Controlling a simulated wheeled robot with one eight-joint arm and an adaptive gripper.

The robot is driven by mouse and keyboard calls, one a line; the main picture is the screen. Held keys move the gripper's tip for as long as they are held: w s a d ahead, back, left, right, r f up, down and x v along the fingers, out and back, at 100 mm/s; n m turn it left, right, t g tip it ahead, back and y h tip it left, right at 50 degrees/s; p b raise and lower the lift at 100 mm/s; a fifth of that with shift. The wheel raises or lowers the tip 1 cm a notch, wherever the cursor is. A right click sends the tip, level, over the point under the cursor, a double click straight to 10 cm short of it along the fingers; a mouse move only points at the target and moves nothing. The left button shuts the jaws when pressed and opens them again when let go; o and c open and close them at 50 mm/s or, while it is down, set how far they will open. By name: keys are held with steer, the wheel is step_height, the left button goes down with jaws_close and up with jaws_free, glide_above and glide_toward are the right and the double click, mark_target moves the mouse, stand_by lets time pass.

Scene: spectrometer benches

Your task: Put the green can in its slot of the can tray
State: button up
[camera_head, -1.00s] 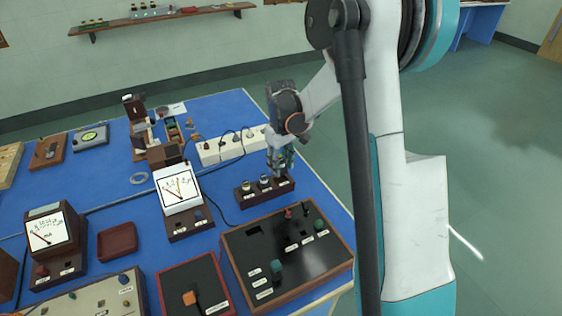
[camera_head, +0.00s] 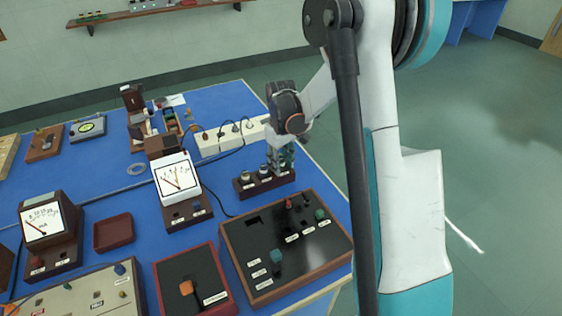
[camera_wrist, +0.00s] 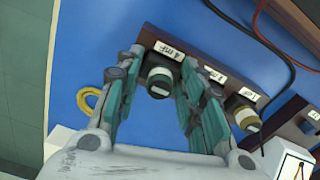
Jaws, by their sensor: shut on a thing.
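The can tray (camera_head: 262,190) is a dark brown block with white labels, standing on the blue bench. Two pale-banded cans stand at its left (camera_head: 244,178) and middle (camera_head: 264,171). My gripper (camera_head: 283,163) is at the tray's right end, pointing down. In the wrist view its fingers are shut on the green can (camera_wrist: 160,80), whose dark top shows between them beside the end label of the tray (camera_wrist: 215,52). The can's lower part is hidden, so I cannot tell how deep it sits. Another can (camera_wrist: 243,112) shows to the right in that view.
A black panel box (camera_head: 290,250) with knobs stands in front of the tray. A white meter (camera_head: 178,178) is to its left and a white power strip (camera_head: 228,138) behind it. Dark and red cables (camera_wrist: 262,35) run near the tray. A yellow ring (camera_wrist: 86,100) lies beside my finger.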

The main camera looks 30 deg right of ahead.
steer(key=o, duration=1.1)
step_height(320, 180, up, 12)
stand_by(0.4)
steer(key=s+a+r+m+t, duration=0.1)
steer(key=s+a+r+t, duration=0.1)
steer(key=s+a+r, duration=0.35)
steer(key=s+a+r+t, duration=0.2)
steer(key=s+r, duration=0.1)
steer(key=s, duration=0.5)
steer(key=s+a+t, duration=0.1)
steer(key=s, duration=0.3)
steer(key=s+a+f+m+t, duration=0.1)
steer(key=s+a, duration=0.1)
steer(key=s, duration=0.1)
steer(key=s+a+t, duration=0.1)
steer(key=s+a, duration=0.1)
steer(key=s, duration=0.2)
steer(key=shift+s+f+m, duration=0.35)
steer(key=shift+m, duration=0.05)
